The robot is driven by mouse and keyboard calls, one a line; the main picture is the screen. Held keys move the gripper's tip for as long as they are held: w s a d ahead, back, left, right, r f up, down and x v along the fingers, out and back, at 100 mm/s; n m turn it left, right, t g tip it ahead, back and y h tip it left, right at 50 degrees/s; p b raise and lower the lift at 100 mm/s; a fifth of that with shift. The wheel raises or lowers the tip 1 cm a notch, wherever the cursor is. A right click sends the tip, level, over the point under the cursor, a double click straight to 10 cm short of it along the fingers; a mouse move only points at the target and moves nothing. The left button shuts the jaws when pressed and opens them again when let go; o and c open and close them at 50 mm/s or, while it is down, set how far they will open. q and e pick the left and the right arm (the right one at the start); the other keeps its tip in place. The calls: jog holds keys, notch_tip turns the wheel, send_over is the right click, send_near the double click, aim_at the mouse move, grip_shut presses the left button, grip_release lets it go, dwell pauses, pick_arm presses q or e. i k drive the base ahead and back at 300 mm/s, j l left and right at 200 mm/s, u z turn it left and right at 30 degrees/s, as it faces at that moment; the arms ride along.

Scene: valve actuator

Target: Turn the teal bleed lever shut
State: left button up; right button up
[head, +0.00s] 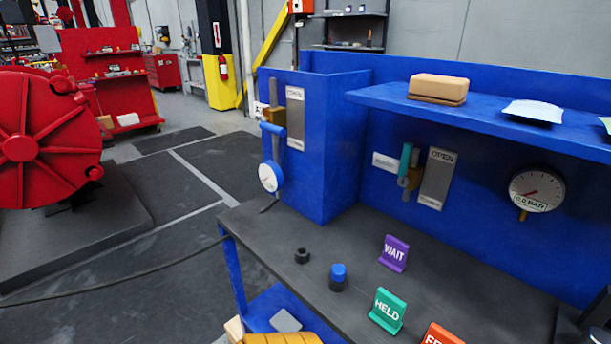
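The teal bleed lever (406,160) is on the blue back panel, below the shelf. Its teal handle stands roughly upright above a grey and brass-coloured pivot. A small white label (384,162) is to its left. A grey plate (437,178) to its right reads OPEN at the top, and the handle is level with that upper part. The small text at the plate's bottom is too small to read.
A round gauge (537,188) is right of the lever. A blue-handled valve (272,130) is on the left cabinet. The dark bench (330,240) holds WAIT (394,253) and HELD (387,310) signs and a blue-topped knob (338,275). A shelf (480,108) overhangs the lever.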

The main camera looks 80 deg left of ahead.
aim_at(403, 181)
jog(key=u, duration=0.45)
jog(key=k+u, duration=0.1)
jog(key=u, duration=0.3)
jog(key=j+u, duration=0.1)
jog(key=u, duration=0.75)
jog(key=j+u, duration=0.1)
jog(key=u, duration=0.35)
jog(key=j+u, duration=0.1)
jog(key=u, duration=0.3)
jog(key=k+j+z, duration=0.15)
jog(key=z, duration=0.2)
jog(key=j, duration=0.1)
